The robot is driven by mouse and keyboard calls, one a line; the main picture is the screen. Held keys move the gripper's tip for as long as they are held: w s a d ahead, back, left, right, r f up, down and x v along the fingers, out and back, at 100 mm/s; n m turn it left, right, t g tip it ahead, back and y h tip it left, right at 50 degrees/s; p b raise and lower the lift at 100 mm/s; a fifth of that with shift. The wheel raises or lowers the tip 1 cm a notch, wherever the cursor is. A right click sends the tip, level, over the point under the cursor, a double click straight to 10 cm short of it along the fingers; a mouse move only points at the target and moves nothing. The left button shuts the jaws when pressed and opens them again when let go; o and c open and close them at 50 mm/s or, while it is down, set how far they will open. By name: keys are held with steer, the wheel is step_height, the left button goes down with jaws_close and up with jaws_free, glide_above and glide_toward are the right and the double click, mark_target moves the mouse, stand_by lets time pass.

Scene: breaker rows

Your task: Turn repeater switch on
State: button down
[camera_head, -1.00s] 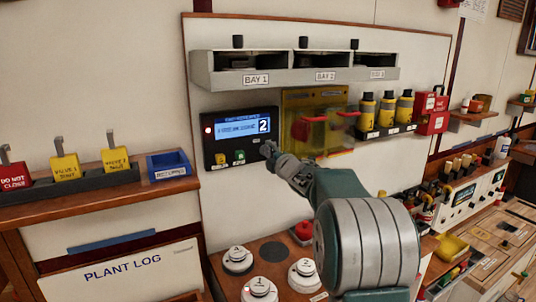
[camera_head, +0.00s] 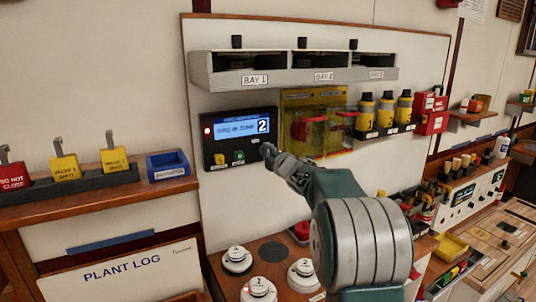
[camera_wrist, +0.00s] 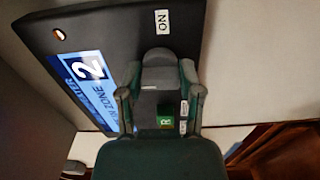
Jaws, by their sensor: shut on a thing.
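The black repeater panel (camera_head: 240,137) is on the wall, with a lit blue display showing a large 2 and a red light at its left. My gripper (camera_head: 268,150) is at the panel's right edge. In the wrist view, the panel (camera_wrist: 120,45) appears turned on its side. There my gripper (camera_wrist: 160,72) is shut on the repeater switch, just below the ON label (camera_wrist: 162,21). The fingers and palm hide most of the switch, so its exact position cannot be told. A green button (camera_wrist: 165,122) shows between the finger links.
A translucent yellow cover (camera_head: 328,100) with red parts is close to the right of my gripper. The grey bay shelf (camera_head: 290,76) juts out above. Yellow-and-black cylinders (camera_head: 385,110) stand farther right. White round knobs (camera_head: 236,258) are on the counter below.

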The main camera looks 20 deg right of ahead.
steer(key=shift+a+f, duration=0.1)
steer(key=shift+f, duration=0.1)
steer(key=m, duration=0.8)
steer(key=shift+m, duration=0.4)
steer(key=m, duration=0.4)
steer(key=shift+m, duration=2.3)
steer(key=shift+r, duration=0.1)
steer(key=shift+c, duration=1.3)
jaws_free()
steer(key=shift+w, duration=0.1)
